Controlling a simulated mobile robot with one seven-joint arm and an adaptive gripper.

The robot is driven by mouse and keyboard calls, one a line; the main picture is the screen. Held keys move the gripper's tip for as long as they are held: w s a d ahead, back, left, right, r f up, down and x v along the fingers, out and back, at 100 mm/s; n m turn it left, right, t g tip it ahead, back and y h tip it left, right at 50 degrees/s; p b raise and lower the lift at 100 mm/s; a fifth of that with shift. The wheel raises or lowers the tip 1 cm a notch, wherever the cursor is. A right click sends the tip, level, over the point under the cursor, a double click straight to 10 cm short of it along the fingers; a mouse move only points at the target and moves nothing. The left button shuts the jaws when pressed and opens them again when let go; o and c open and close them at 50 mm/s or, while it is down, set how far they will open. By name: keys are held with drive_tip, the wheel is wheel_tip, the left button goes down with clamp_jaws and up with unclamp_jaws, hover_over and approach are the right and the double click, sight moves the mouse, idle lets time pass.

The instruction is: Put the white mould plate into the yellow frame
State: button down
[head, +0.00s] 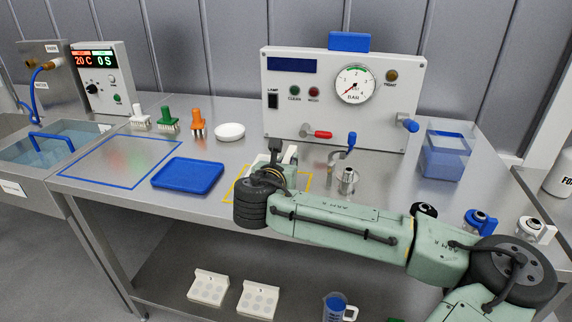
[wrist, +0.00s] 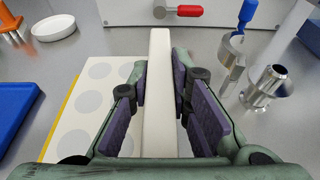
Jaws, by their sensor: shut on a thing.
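The white mould plate (wrist: 75,110) shows in the wrist view, with grey round hollows and a raised white bar (wrist: 159,80) along one side. My gripper (wrist: 160,100) is shut on this bar, with a dark pad on each side. In the head view my gripper (head: 274,165) is over the yellow frame (head: 308,183), a line marked on the steel table, and hides most of the plate. A yellow strip (wrist: 60,116) runs along the plate's left edge in the wrist view. I cannot tell whether the plate touches the table.
A blue tray (head: 188,175) lies left of the frame. A white control panel (head: 340,105) stands behind. A metal nozzle fitting (head: 347,180) is close on the right, with a blue container (head: 445,155) beyond. Two similar white plates (head: 208,287) lie on the lower shelf.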

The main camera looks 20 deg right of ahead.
drive_tip(key=shift+w+d, duration=0.2)
drive_tip(key=shift+w, duration=0.5)
drive_tip(key=f+p, duration=0.1)
drive_tip(key=f, duration=0.2)
drive_tip(key=shift+w, duration=0.2)
drive_tip(key=shift+f, duration=0.3)
drive_tip(key=shift+f, duration=0.2)
drive_tip(key=c, duration=1.5)
unclamp_jaws()
